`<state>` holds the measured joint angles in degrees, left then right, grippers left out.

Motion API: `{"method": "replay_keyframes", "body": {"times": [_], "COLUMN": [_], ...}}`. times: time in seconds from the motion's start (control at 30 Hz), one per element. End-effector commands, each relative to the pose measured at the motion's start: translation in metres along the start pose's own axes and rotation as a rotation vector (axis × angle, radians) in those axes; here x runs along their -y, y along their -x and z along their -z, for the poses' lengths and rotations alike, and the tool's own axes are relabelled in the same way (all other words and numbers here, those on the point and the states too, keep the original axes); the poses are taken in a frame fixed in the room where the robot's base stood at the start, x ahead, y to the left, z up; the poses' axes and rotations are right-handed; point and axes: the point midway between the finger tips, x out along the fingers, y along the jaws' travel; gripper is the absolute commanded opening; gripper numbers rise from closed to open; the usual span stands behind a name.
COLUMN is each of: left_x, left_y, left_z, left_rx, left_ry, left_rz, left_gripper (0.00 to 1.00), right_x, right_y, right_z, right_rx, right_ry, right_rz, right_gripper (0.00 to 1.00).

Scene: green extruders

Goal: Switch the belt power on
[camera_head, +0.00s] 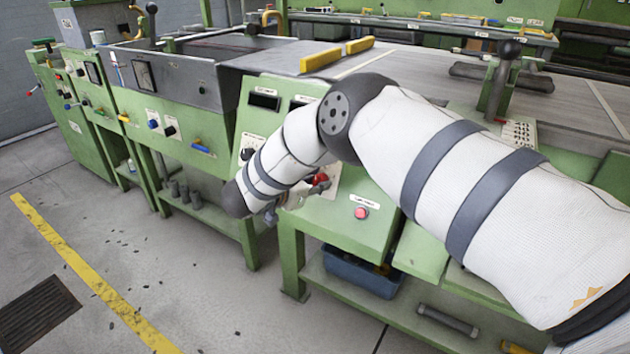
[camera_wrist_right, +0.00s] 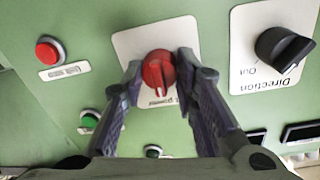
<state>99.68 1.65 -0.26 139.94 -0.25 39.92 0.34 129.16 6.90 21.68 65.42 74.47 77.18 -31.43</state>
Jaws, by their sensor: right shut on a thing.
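A red rotary knob (camera_wrist_right: 158,72) sits on a white plate on the green machine panel, with the label upside down in the right wrist view and the word "power" partly readable. In the head view the red knob (camera_head: 320,179) shows just past my right forearm. My right gripper (camera_wrist_right: 160,84) is shut on the knob, one finger on each side of it. In the head view my right gripper (camera_head: 292,198) is mostly hidden by my own arm. My left gripper is in neither view.
A black Direction knob (camera_wrist_right: 284,48) is beside the red knob. A red button (camera_wrist_right: 49,51) is on the other side, and green buttons (camera_wrist_right: 90,120) are close by. A blue bin (camera_head: 358,272) stands on the shelf below. The floor at left is open.

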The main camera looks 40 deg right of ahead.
Motion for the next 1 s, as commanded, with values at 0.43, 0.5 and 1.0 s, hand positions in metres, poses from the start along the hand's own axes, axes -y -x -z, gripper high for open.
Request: {"method": "replay_keyframes", "body": {"times": [0.43, 0.5, 1.0], "left_x": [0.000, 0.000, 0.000], "left_y": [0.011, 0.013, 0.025], "left_z": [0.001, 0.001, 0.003], "left_rx": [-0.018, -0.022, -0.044], "left_ry": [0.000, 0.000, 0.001], "left_rz": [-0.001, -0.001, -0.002], "left_gripper": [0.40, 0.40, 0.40], "right_x": [0.000, -0.001, -0.001], "right_y": [0.001, 0.001, 0.001], "right_z": [0.002, 0.003, 0.002], "right_rx": [0.016, 0.020, 0.041], "right_ry": [-0.336, -0.403, -0.829], "right_rz": [0.000, 0.000, 0.000], "right_gripper": [0.00, 0.00, 0.00]}}
